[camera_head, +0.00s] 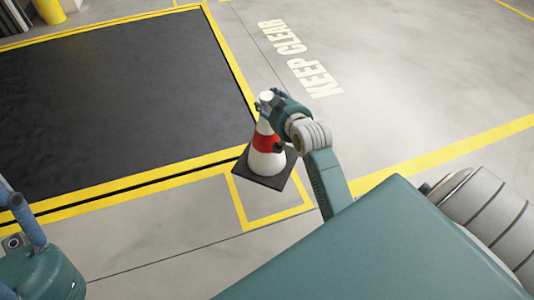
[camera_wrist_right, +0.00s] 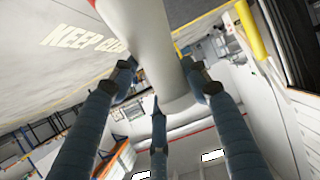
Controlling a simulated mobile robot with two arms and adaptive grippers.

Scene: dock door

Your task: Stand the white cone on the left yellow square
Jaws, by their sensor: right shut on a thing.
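The white cone (camera_head: 264,162) has a red band and a square black base. My right gripper (camera_head: 267,106) is shut on its narrow top, and the cone looks upright. In the right wrist view the gripper's fingers close around the cone's white tip (camera_wrist_right: 158,45). A yellow outlined square (camera_head: 243,218) is on the floor below. The base overlaps the far part of this square in the picture; I cannot tell whether it touches the floor. Part of my left arm and gripper (camera_head: 22,225) shows at the lower left edge, cut off, its finger state unclear.
A large black dock plate (camera_head: 115,100) with yellow borders lies left of the cone. "KEEP CLEAR" lettering (camera_head: 300,60) marks the floor beyond. A yellow post (camera_head: 50,11) stands at the far left. The grey floor at the right is open.

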